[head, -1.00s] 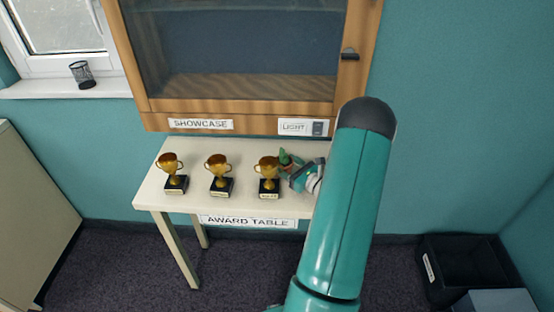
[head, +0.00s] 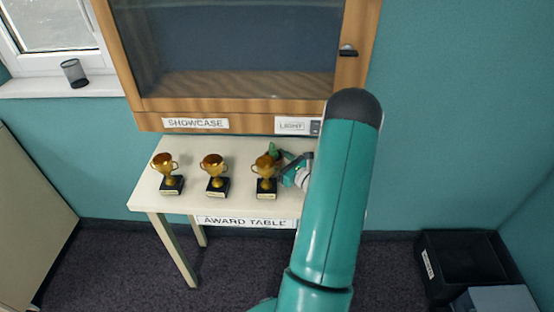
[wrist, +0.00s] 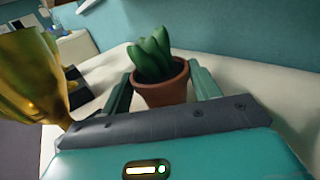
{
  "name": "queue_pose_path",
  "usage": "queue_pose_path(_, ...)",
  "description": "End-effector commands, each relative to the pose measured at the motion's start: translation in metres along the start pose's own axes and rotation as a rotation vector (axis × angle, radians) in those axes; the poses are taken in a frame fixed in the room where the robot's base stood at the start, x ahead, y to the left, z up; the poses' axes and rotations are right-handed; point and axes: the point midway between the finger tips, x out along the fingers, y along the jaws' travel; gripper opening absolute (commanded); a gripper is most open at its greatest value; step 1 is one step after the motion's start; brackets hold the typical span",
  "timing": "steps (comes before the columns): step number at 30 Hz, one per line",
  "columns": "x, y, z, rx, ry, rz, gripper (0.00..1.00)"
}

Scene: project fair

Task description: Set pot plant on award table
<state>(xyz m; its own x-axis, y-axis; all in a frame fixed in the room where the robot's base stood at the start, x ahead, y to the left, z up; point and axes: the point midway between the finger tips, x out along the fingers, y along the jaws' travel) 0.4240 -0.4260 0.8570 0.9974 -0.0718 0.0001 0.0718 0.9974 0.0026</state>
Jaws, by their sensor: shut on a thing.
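The pot plant is a green succulent in a terracotta pot (wrist: 162,82). In the wrist view it sits between the two fingers of my gripper (wrist: 160,92), which is shut on the pot. In the head view the plant (head: 273,151) shows only in part behind the right trophy, with my gripper (head: 287,172) beside it. The award table (head: 245,203) is a white table with a front label. The pot is over the tabletop; whether its base touches the surface I cannot tell. My arm hides the table's right end.
Three gold trophies on black bases stand on the table: left (head: 170,173), middle (head: 214,175) and right (head: 264,177). The right one is close beside my gripper, and a trophy (wrist: 30,75) looms at left in the wrist view. A showcase (head: 150,122) hangs behind.

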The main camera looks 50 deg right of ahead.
Motion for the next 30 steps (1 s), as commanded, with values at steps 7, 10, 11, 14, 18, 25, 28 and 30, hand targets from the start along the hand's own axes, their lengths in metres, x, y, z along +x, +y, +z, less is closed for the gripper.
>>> queue_pose_path(7,0.0,0.0,-0.002,0.0,0.0,-0.002,0.34)
queue_pose_path(10,0.0,0.0,-0.003,0.001,0.0,-0.002,0.73)
queue_pose_path(11,0.0,0.0,-0.003,0.0,0.0,-0.002,0.79)
queue_pose_path(14,0.001,0.0,-0.003,0.0,0.0,-0.002,0.83)
queue_pose_path(18,0.001,0.0,-0.003,0.0,0.0,-0.001,0.83)
queue_pose_path(25,-0.007,-0.001,0.0,0.0,0.001,-0.002,0.83)
queue_pose_path(28,-0.025,-0.001,0.0,0.001,0.001,-0.004,0.83)
queue_pose_path(30,-0.04,-0.001,0.0,0.002,0.002,-0.005,0.83)
